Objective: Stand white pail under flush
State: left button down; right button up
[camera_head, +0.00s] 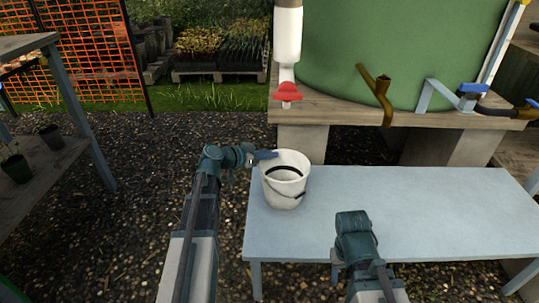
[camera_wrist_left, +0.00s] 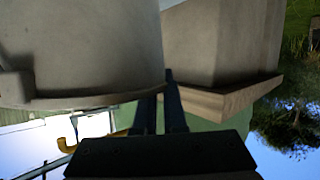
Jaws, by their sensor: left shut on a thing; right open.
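The white pail (camera_head: 286,188) is upright at the left end of the pale blue table (camera_head: 420,215). Its wire handle hangs down at the front. My left gripper (camera_head: 263,156) is shut on the pail's rim at its left side. In the left wrist view the fingers (camera_wrist_left: 163,112) meet the rim of the pail (camera_wrist_left: 80,45), which fills the upper left. I cannot tell whether the pail's base touches the table. The flush is a white downpipe (camera_head: 287,38) with a red valve (camera_head: 287,92), behind and above the pail. My right gripper (camera_head: 353,217) is open over the table's front part.
A large green tank (camera_head: 400,50) stands on a wooden platform (camera_head: 330,108) behind the table. A brown spout (camera_head: 378,88) and a blue tap (camera_head: 468,92) are at its front. Shelves with potted plants (camera_head: 17,165) are at left. The table's right part is clear.

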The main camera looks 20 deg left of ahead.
pick_arm(q)
jog(key=c, duration=0.9)
grip_release()
jog(key=shift+f, duration=0.1)
jog(key=p+v, duration=0.5)
jog(key=v, duration=0.8)
jog(key=shift+s+a, duration=0.2)
jog(key=shift+s, duration=0.1)
